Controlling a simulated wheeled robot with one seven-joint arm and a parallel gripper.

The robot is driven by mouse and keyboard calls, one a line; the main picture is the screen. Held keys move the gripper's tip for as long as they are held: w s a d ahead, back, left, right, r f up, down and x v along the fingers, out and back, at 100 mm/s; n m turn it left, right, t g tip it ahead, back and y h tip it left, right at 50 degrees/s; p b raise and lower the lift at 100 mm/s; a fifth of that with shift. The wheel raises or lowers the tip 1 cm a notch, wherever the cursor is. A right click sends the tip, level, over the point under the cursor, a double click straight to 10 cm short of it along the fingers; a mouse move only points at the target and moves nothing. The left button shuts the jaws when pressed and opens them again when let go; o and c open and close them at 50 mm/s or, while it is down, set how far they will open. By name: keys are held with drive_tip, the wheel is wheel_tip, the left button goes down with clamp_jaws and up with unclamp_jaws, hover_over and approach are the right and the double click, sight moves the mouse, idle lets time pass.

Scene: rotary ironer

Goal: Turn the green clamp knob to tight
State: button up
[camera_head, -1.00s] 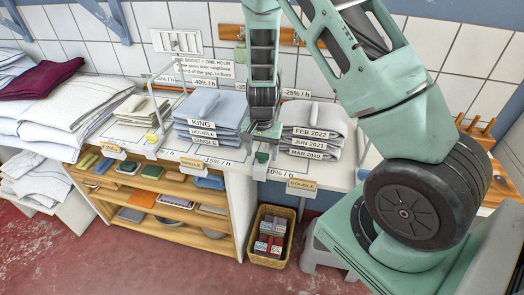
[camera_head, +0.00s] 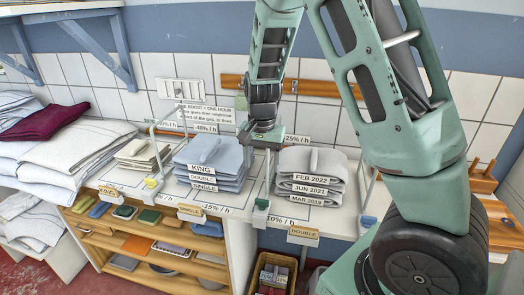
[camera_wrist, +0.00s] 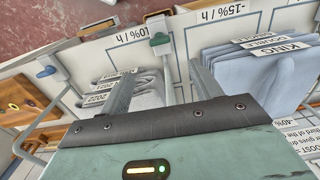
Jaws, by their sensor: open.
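The green clamp knob (camera_head: 261,205) sits on a white block at the counter's front edge, at the foot of a thin divider frame between the blue-grey and light grey linen stacks. It also shows in the wrist view (camera_wrist: 159,41), upper middle, beyond the fingertips. My gripper (camera_head: 262,145) is above and behind the knob, between the two stacks. In the wrist view my gripper's two fingers (camera_wrist: 163,80) are spread with nothing between them, apart from the knob. Any tight mark on the knob is too small to read.
The blue-grey stack (camera_head: 208,165) is left and the light grey stack (camera_head: 312,178) right, close to my gripper. A yellow knob (camera_head: 152,183) and a blue knob (camera_head: 368,222) sit on neighbouring dividers. A basket (camera_head: 272,272) stands on the floor below.

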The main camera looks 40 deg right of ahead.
wheel_tip(320, 180, up, 4)
drive_tip(key=shift+f, duration=0.1)
idle(0.6)
